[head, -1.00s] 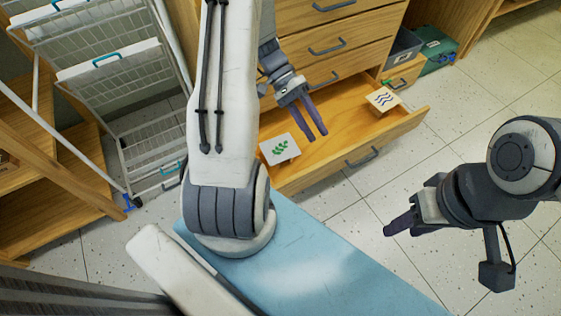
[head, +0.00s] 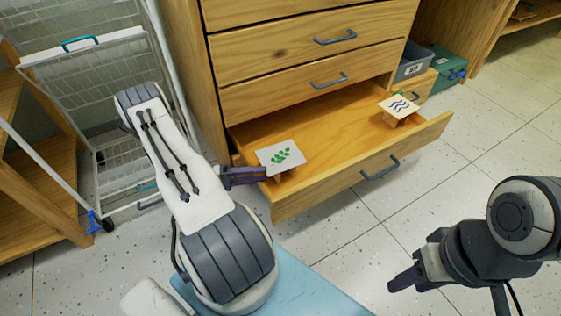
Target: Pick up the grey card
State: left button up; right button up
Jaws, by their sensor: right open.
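A light grey card (head: 281,156) with a green leaf print lies on a small wooden support at the left end of the open drawer (head: 340,125). A cream card (head: 399,106) with dark wavy lines lies on a similar support at the drawer's right end. My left gripper (head: 262,175) has its purple fingers at the left edge of the grey card, at about card height. The card and support partly hide the fingertips, so I cannot tell whether they grip it. My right gripper (head: 400,283) is open and empty above the floor at the lower right, away from both cards.
Closed drawers with dark handles (head: 336,37) rise above the open one. A white wire rack (head: 100,75) stands at the left. A grey bin (head: 412,62) and green box (head: 448,66) sit at the back right. A blue surface (head: 310,290) lies below my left arm.

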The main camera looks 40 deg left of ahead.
aim_at(278, 172)
pick_arm(q)
jog(key=shift+x, duration=0.9)
jog(key=b+x, duration=0.2)
jog(key=x, duration=0.2)
jog(key=shift+w+d+f+b, duration=0.1)
jog(key=shift+d+f+b, duration=0.1)
jog(key=shift+b, duration=0.1)
jog(key=shift+w+d+r, duration=0.1)
jog(key=shift+w+d, duration=0.15)
jog(key=shift+w, duration=0.1)
grip_shut()
